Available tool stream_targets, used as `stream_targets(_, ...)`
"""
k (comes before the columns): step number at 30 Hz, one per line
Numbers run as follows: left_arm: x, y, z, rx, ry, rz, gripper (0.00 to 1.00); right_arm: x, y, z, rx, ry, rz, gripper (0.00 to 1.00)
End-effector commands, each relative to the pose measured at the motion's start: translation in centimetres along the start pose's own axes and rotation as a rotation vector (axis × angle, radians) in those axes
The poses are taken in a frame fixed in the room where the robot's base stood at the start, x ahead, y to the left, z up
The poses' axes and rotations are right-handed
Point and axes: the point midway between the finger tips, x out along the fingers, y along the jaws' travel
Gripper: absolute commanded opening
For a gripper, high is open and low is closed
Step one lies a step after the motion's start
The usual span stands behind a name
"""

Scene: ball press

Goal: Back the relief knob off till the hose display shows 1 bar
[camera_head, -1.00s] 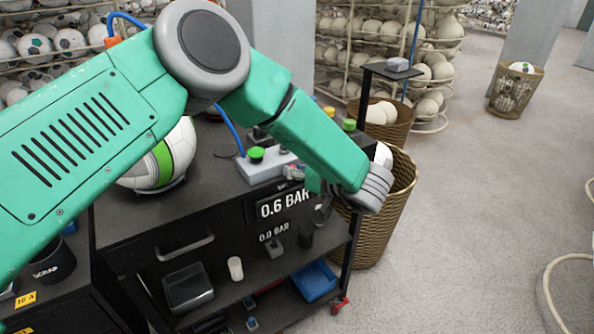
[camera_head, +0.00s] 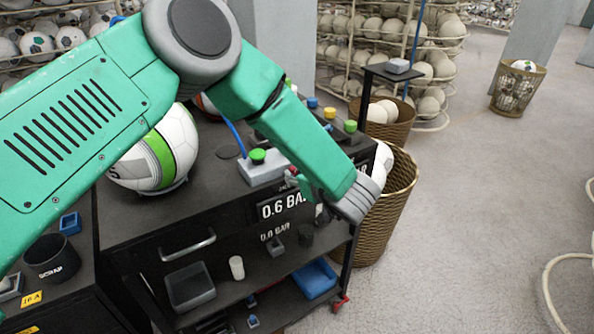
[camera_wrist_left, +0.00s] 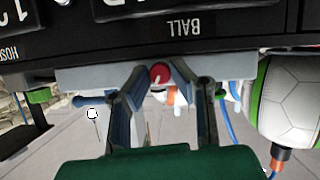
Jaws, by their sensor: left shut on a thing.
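A red knob (camera_wrist_left: 160,74) sits between the two fingers of my left gripper (camera_wrist_left: 159,70) in the left wrist view, on a pale box under the bench's display panel. My left gripper is shut on it. In the head view, the left gripper (camera_head: 298,181) is mostly hidden behind its own forearm, beside the pale box (camera_head: 263,168). The ball display (camera_head: 283,207) reads 0.6 BAR; smaller text below it reads 0.0 BAR. The hose display (camera_wrist_left: 20,18) is upside down and cropped in the wrist view, so its reading is unclear. My right gripper is not in view.
A white and green ball (camera_head: 160,150) rests on the bench. A green button (camera_head: 257,155) tops the pale box. A wicker basket (camera_head: 395,205) stands close to the bench's right end. A scrap cup (camera_head: 52,258) is at the left. The floor at right is mostly clear.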

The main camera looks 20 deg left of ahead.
Motion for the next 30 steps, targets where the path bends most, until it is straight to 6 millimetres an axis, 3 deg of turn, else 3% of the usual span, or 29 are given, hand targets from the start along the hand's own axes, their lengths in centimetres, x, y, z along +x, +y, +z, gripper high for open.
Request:
stream_targets(12,-0.25,-0.08,0.23,-0.17,-0.004,0.075,0.0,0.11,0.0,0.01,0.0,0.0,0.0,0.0)
stream_targets(27,-0.26,-0.11,0.27,-0.191,-0.005,0.083,0.0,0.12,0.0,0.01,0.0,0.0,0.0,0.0)
stream_targets(28,-0.26,-0.11,0.28,-0.19,-0.005,0.083,0.23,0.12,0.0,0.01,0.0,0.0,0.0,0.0)
stream_targets(30,-0.24,-0.12,0.26,-0.19,-0.005,0.083,0.39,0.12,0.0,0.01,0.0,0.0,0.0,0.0)
